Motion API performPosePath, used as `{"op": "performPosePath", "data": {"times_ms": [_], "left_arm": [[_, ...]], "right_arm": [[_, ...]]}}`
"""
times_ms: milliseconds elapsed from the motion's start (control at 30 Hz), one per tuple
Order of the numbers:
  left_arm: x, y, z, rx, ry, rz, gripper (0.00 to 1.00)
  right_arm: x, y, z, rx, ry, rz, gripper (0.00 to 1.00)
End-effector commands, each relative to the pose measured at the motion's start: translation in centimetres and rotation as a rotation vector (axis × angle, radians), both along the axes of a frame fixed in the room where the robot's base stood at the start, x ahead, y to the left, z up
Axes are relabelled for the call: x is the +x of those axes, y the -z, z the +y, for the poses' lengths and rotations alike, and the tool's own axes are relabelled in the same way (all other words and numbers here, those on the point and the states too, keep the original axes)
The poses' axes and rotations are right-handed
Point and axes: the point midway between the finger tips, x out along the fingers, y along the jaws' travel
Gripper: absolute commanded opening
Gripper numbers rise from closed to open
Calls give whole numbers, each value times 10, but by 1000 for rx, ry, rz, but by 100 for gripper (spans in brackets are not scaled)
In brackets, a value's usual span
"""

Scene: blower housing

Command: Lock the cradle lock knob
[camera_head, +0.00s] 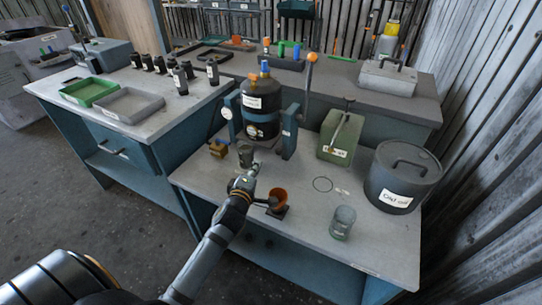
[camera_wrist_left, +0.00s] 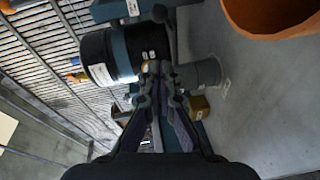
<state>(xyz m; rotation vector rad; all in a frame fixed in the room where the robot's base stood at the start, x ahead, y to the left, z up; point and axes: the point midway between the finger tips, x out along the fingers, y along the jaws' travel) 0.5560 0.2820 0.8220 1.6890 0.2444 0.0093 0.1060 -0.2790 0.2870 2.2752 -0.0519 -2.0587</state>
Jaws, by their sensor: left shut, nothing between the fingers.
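A black housing (camera_head: 260,100) with white labels sits upright in a blue cradle (camera_head: 289,135) on the near bench; in the wrist view the housing (camera_wrist_left: 112,55) lies sideways. A small brass-yellow part (camera_head: 217,149) is at the cradle's lower left and also shows in the wrist view (camera_wrist_left: 200,106). I cannot tell whether it is the cradle lock knob. A lever with an orange grip (camera_head: 311,57) rises at the cradle's right. My left gripper (camera_head: 248,173) is shut and empty in front of the cradle; its fingertips (camera_wrist_left: 157,70) overlap the housing in the wrist view.
A dark grey cup (camera_head: 246,155) stands just beyond the left gripper. An orange cup (camera_head: 277,199) is close on its right. The bench's front middle is mostly clear.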

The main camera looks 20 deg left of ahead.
Motion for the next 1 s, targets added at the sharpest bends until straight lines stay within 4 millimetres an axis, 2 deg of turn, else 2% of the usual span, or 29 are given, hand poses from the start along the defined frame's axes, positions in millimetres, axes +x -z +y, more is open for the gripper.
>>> {"op": "performPosePath", "data": {"times_ms": [33,200,400,567,867,1000], "left_arm": [[12,-1,2,-1,-1,-2,0],[47,4,8,-1,-1,-1,0],[69,11,-10,-3,0,0,0],[76,14,-15,-1,0,0,0],[77,14,-16,0,0,0,0],[85,17,-16,-2,0,-3,0]], "right_arm": [[0,-4,0,0,0,0,34],[0,-8,0,0,0,0,34],[0,-13,0,-1,0,0,34],[0,-13,0,-1,0,0,34],[0,-13,0,0,0,0,34],[0,-3,0,0,0,0,34]]}}
